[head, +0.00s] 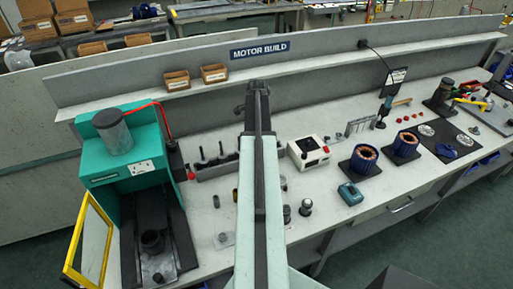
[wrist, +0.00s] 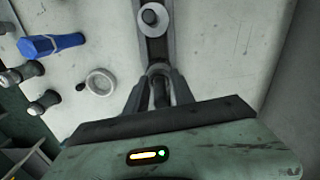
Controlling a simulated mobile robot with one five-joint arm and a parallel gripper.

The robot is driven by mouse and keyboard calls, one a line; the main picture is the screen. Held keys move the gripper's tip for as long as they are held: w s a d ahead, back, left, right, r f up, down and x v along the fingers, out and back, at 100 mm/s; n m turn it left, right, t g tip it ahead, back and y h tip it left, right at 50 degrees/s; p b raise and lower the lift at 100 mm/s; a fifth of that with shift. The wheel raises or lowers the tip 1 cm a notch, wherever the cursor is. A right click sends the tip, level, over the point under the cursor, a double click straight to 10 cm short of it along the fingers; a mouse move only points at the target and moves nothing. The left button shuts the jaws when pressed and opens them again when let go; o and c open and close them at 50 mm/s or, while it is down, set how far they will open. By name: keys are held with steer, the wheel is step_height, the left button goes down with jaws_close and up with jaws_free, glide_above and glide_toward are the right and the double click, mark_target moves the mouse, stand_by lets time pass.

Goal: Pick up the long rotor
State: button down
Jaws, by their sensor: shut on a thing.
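In the wrist view my gripper (wrist: 160,72) points at the pale bench top. Its two dark fingers close on a dark, round shaft-like piece (wrist: 161,92), which I take as the long rotor; only a part of it shows. A dark strip with a pale round disc (wrist: 153,15) lies beyond the fingertips. In the head view my own arm reaches over the bench and hides the gripper and the held piece. A dark rack with several upright pieces (head: 203,156) stands left of my arm.
A green press (head: 110,150) with an open yellow-framed door (head: 90,243) stands at the left. In the wrist view, a pale ring (wrist: 100,82) and a blue part (wrist: 50,44) lie left.

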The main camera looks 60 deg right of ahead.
steer(key=c, duration=1.2)
jaws_free()
steer(key=shift+c, duration=0.2)
steer(key=shift+r, duration=0.1)
